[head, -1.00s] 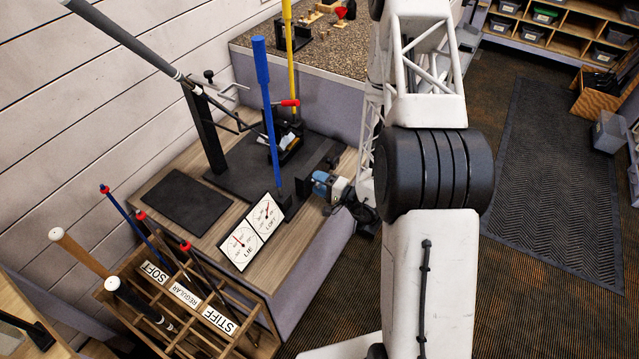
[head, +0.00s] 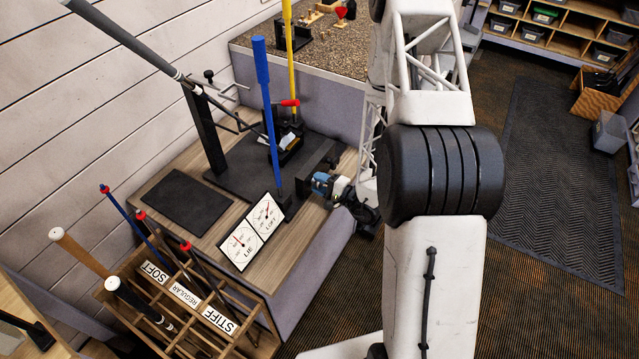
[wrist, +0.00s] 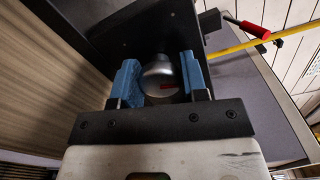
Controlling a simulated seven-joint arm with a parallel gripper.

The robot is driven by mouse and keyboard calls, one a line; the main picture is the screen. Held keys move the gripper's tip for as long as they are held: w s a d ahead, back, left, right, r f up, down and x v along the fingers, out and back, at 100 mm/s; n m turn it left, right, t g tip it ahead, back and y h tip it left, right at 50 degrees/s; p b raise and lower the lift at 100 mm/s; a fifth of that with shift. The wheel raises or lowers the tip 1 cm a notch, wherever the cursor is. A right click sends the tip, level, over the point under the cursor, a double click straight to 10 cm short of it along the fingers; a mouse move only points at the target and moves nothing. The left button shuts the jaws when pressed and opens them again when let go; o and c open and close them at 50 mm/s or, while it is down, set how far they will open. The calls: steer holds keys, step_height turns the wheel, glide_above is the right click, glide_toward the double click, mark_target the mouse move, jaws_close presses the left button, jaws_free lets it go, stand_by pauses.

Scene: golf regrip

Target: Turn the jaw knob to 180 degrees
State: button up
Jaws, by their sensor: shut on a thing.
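The jaw knob (wrist: 160,74) is a silver, rounded knob in the middle of the wrist view, with a short red mark on its face. It sits in front of a dark plate. My gripper (wrist: 160,82) has blue finger pads, one on each side of the knob, and is shut on it. In the head view my gripper (head: 321,183) is at the right edge of the wooden bench, beside the black fixture. The knob is hidden there. I cannot read its angle.
A blue lever (head: 264,95) and a yellow lever (head: 289,60) stand near my gripper. LIE and LOFT dials (head: 253,232) are on the bench's (head: 205,160) front right. A club shaft (head: 120,38) is clamped at the back left. A shaft rack (head: 185,300) stands in front.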

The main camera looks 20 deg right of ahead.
steer(key=m, duration=0.3)
steer(key=shift+m, duration=0.3)
steer(key=m, duration=0.4)
steer(key=shift+m, duration=0.3)
steer(key=m, duration=0.3)
steer(key=shift+m, duration=0.3)
steer(key=m, duration=0.4)
steer(key=shift+m, duration=0.3)
steer(key=m, duration=1.2)
steer(key=shift+m, duration=0.3)
steer(key=m, duration=0.4)
